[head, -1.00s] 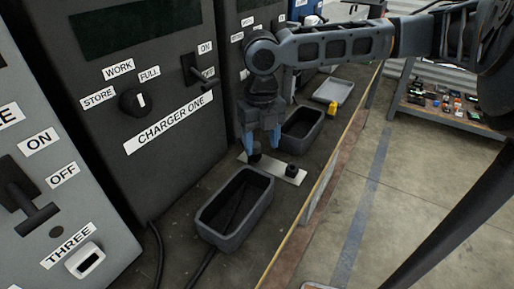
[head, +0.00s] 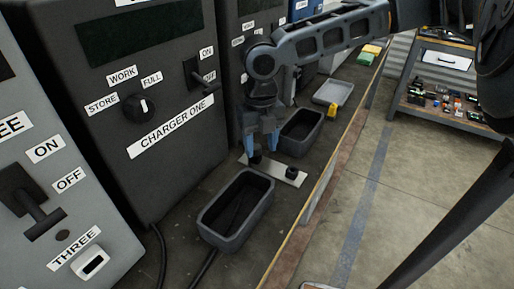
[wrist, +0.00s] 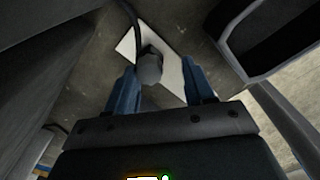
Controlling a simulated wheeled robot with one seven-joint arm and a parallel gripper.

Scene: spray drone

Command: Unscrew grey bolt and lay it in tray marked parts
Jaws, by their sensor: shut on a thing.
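A pale metal plate (head: 273,171) lies on the bench between two dark trays. It bears two dark knob-like pieces: one under my gripper at its left end, and one (head: 291,173) toward its right end. My gripper (head: 261,150) points down with its blue fingers at the left piece. In the wrist view a grey bolt head (wrist: 150,68) shows between the blue fingers, over the plate (wrist: 172,73). My gripper is shut on this bolt. Whether the bolt's thread is still in the plate is hidden. No tray mark reading "parts" is visible.
A deep dark tray (head: 208,219) stands nearest, another dark tray (head: 316,133) behind the plate. A shallow grey tray (head: 333,93) and a small yellow thing (head: 332,111) lie farther back. The charger one cabinet (head: 165,175) walls the left. The bench edge is on the right.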

